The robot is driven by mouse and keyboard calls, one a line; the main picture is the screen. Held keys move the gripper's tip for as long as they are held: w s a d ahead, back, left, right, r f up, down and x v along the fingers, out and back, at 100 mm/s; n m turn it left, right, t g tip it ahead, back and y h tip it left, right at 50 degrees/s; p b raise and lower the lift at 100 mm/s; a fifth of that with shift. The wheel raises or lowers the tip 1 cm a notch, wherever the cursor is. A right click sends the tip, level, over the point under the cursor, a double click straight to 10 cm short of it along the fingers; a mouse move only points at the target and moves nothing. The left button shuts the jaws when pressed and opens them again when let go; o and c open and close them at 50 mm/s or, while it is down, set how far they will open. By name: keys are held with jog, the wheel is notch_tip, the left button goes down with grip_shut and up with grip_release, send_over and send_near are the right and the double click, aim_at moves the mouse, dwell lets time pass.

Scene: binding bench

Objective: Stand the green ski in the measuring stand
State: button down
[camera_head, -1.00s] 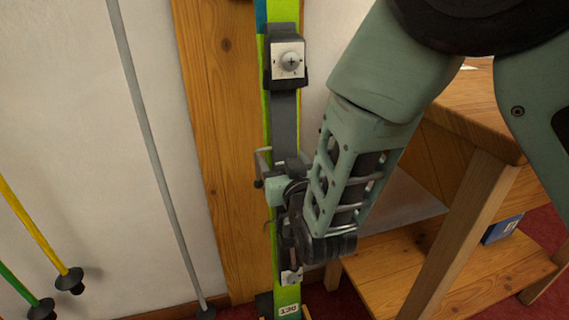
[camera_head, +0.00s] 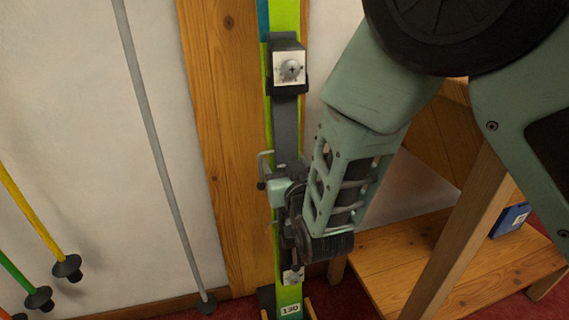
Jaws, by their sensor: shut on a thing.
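The green ski (camera_head: 281,20) stands nearly upright in front of a wooden board on the wall. It carries a dark binding with a white screw plate, and a small number label near its lower end. My gripper (camera_head: 286,190) is at the ski's binding part, shut on the ski; my wrist hides much of that spot. The measuring stand (camera_head: 308,311) shows only as wooden bits at the bottom edge, on either side of the ski's lower end. The ski's bottom is cut off by the frame, so I cannot tell how it sits there.
A wooden bench (camera_head: 440,265) with a low shelf stands to the right, a blue box (camera_head: 509,221) on it. A grey pole (camera_head: 160,150) leans on the wall at left, with yellow (camera_head: 30,215) and green (camera_head: 17,273) ski poles further left. The wooden board (camera_head: 225,130) is behind the ski.

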dwell(0.4)
jog(key=shift+c, duration=1.2)
grip_release()
jog(key=shift+o, duration=0.6)
jog(key=shift+f, duration=0.2)
jog(key=shift+s+r, duration=0.1)
jog(key=shift+s, duration=0.05)
jog(key=v, duration=1.2)
jog(key=shift+s+p, duration=0.3)
jog(key=shift+s, duration=0.05)
jog(key=shift+d, duration=0.15)
jog(key=shift+s+r+p, duration=0.2)
jog(key=shift+s+p, duration=0.05)
jog(key=shift+p, duration=0.75)
